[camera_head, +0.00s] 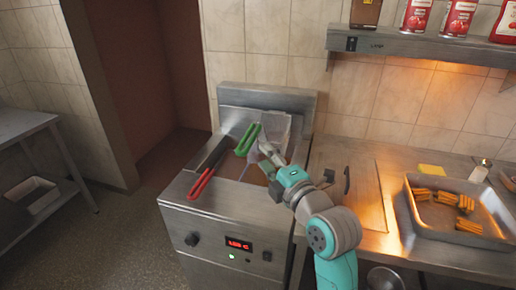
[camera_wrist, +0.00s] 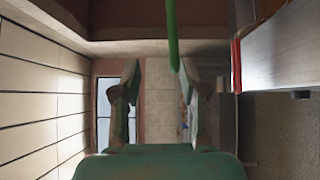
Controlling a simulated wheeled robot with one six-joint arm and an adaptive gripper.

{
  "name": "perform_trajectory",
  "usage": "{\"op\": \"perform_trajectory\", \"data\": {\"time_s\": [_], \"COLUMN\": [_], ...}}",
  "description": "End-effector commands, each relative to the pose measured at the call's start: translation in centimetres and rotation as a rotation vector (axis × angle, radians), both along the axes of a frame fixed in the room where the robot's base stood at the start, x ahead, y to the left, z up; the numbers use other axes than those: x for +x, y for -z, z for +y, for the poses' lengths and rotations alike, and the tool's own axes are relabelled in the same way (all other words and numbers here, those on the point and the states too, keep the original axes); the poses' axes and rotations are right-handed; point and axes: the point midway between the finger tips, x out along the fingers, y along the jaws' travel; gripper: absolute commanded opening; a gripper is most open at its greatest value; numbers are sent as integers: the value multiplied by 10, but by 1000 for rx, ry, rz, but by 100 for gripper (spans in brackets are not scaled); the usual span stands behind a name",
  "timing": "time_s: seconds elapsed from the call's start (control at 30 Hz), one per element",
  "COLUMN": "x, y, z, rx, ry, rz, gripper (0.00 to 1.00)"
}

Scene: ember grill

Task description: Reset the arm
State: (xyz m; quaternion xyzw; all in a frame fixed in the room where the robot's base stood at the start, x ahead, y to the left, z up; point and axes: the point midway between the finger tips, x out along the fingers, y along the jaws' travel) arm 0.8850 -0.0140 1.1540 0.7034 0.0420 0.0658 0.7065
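My arm reaches from the lower right over the steel fryer (camera_head: 225,222) in the head view. My gripper (camera_head: 264,150) is above the fryer's vat, just right of a basket's green handle (camera_head: 248,139). In the wrist view my gripper (camera_wrist: 158,68) has its two fingers apart, with nothing seen held between them. The green handle (camera_wrist: 172,35) shows there as a bar at the top, near the right finger. I cannot tell whether it touches the gripper. A red handle (camera_head: 201,184) lies at the vat's left front. My arm hides part of the vat.
A steel tray (camera_head: 411,208) with several orange fries pieces stands on the right counter, with a yellow block (camera_head: 432,170) behind it. A wall shelf (camera_head: 420,45) with red cans is above. A steel table (camera_head: 22,125) stands left; floor between is clear.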

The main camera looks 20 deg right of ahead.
Motion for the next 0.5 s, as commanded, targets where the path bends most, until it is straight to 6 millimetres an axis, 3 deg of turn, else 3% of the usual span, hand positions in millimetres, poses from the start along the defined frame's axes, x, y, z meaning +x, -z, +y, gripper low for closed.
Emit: {"op": "perform_trajectory", "data": {"time_s": [0.2,0.5], "x": [-30,-40], "y": [1,3], "z": [-5,-6], "rx": [0,4], "ry": [1,1], "rz": [0,2], "gripper": [43,43]}}
